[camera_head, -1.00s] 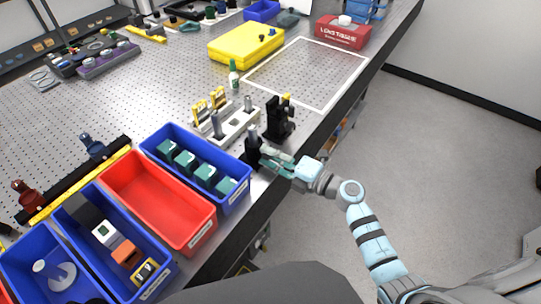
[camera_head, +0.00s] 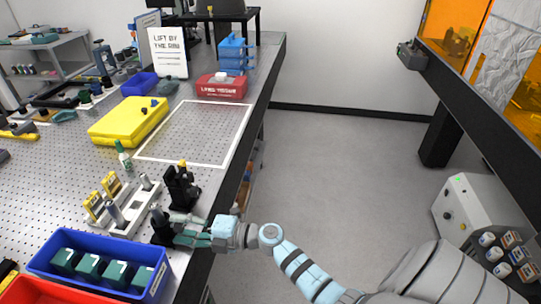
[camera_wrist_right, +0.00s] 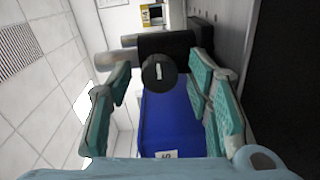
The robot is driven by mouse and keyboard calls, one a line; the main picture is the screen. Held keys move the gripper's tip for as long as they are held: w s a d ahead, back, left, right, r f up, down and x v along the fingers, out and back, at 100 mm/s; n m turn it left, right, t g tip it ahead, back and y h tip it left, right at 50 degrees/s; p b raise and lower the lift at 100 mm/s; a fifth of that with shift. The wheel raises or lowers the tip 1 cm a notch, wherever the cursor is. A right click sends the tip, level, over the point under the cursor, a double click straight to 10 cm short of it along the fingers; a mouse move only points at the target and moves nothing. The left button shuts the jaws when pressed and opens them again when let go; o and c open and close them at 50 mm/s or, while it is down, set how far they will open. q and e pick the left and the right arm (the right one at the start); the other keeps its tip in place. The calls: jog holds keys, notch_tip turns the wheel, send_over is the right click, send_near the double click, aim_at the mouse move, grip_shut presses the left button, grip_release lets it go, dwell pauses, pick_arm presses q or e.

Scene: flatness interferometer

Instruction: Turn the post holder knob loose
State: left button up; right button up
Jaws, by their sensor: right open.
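The black post holder (camera_head: 160,226) stands upright near the table's right edge, with a grey post in its top. In the right wrist view its round black knob (camera_wrist_right: 159,73) with a white mark faces the camera, in front of the dark holder body (camera_wrist_right: 178,45). My right gripper (camera_head: 182,232) is at the post holder from the right. Its teal fingers are open, on either side of the knob in the right wrist view (camera_wrist_right: 162,78), with gaps visible on both sides. My left gripper is in no current view.
A blue bin (camera_head: 135,293) with teal blocks stands just in front of the holder. A black mount (camera_head: 182,190) and a pale rack (camera_head: 133,214) with posts stand behind it. A white-outlined area (camera_head: 200,132) farther back is clear.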

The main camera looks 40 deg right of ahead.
aim_at(182, 228)
jog(key=m, duration=0.2)
jog(key=shift+m, duration=1.5)
jog(key=m+b, duration=0.1)
jog(key=m, duration=0.2)
jog(key=m+b, duration=0.2)
jog(key=m, duration=0.1)
jog(key=m+b, duration=0.2)
jog(key=m, duration=0.1)
jog(key=shift+f+y, duration=0.3)
jog(key=v, duration=0.2)
jog(key=p+v, duration=0.1)
jog(key=v, duration=0.2)
jog(key=shift+w+r, duration=0.1)
jog(key=shift+r, duration=0.15)
jog(key=b+v, duration=0.2)
jog(key=v, duration=0.8)
jog(key=d+f+m+h, duration=0.4)
jog(key=d+f+h, duration=0.1)
jog(key=f, duration=0.6)
jog(key=s+d+f+m+h, duration=0.1)
jog(key=d+f+m+h, duration=0.3)
jog(key=f, duration=0.7)
jog(key=d+h, duration=0.2)
jog(key=d, duration=0.1)
jog(key=shift+d, duration=0.2)
